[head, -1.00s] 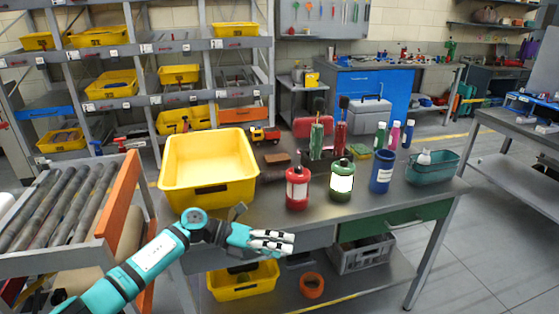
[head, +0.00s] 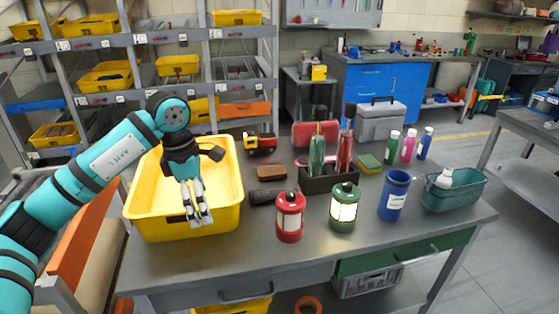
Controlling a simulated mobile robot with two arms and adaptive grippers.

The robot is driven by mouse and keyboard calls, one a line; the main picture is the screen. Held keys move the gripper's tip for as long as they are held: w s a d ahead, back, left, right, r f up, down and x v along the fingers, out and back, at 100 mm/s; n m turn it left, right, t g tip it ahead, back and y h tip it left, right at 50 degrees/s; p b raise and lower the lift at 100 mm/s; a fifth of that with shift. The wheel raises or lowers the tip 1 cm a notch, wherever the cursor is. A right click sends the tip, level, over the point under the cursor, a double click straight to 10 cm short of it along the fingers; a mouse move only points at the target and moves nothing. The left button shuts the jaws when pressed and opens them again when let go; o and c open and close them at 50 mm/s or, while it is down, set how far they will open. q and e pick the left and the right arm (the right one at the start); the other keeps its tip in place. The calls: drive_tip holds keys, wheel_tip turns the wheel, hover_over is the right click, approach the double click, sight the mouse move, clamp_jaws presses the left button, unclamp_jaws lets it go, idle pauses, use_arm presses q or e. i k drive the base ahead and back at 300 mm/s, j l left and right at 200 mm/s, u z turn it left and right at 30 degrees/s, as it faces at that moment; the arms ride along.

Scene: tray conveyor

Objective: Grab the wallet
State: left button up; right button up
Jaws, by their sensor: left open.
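The wallet (head: 272,172) looks like a small flat brown block lying on the grey table, just right of the yellow bin. My left gripper (head: 199,217) is in front of the bin's interior in the picture, with its fingers pointing down toward the bin's front right. It is open and holds nothing that I can see. The wallet is to the right of and beyond the fingertips, and nothing touches it. My right gripper is not in view.
The yellow bin (head: 233,214) stands at the table's left. A dark flashlight-like object (head: 262,196) lies in front of the wallet. A toy truck (head: 260,141) is behind it. The table's front left is clear.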

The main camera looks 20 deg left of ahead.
sight(277, 172)
drive_tip(key=i, duration=1.35)
